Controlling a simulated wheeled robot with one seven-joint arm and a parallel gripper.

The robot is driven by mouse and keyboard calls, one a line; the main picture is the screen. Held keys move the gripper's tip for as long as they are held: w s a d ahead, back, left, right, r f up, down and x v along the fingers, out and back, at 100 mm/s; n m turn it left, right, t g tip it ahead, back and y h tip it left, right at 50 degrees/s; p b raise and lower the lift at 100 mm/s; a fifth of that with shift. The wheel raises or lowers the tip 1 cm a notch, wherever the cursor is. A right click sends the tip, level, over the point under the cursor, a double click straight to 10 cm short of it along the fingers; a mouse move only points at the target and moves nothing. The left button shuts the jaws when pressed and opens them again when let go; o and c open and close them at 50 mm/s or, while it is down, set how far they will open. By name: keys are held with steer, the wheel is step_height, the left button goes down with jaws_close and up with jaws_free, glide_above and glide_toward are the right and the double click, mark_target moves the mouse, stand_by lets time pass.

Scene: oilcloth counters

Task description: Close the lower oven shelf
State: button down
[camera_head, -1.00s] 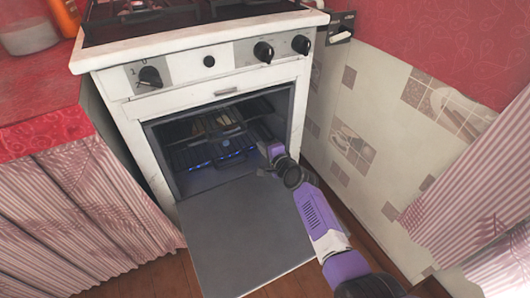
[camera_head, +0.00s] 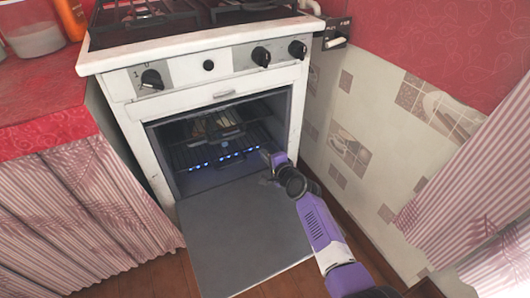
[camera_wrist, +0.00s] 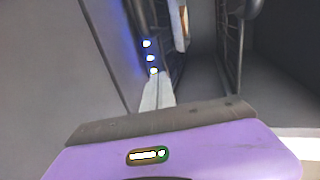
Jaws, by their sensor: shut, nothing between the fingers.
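The white oven (camera_head: 120,105) stands with its dark door (camera_head: 240,235) folded down flat in front of it. The lower oven shelf (camera_head: 200,154), a dark wire rack, is inside the cavity, with a row of blue lights just below it. How far back it sits is hard to tell. In the wrist view this rack appears sideways (camera_wrist: 174,65), just beyond my fingertips. My gripper (camera_head: 264,154) is at the right side of the oven opening, above the door. The wrist view shows its pale fingers together (camera_wrist: 158,92) and empty; contact with the rack cannot be told.
An upper rack (camera_wrist: 231,50) holds elongated food (camera_head: 215,124). The right cavity wall is close to my gripper. A tiled wall (camera_head: 350,150) is right of the oven. A curtained counter (camera_head: 50,135) stands on the left. Knobs (camera_head: 261,56) line the oven front.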

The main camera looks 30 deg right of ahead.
steer(key=p+v, duration=0.4)
steer(key=v, duration=0.6)
steer(key=shift+p, duration=0.35)
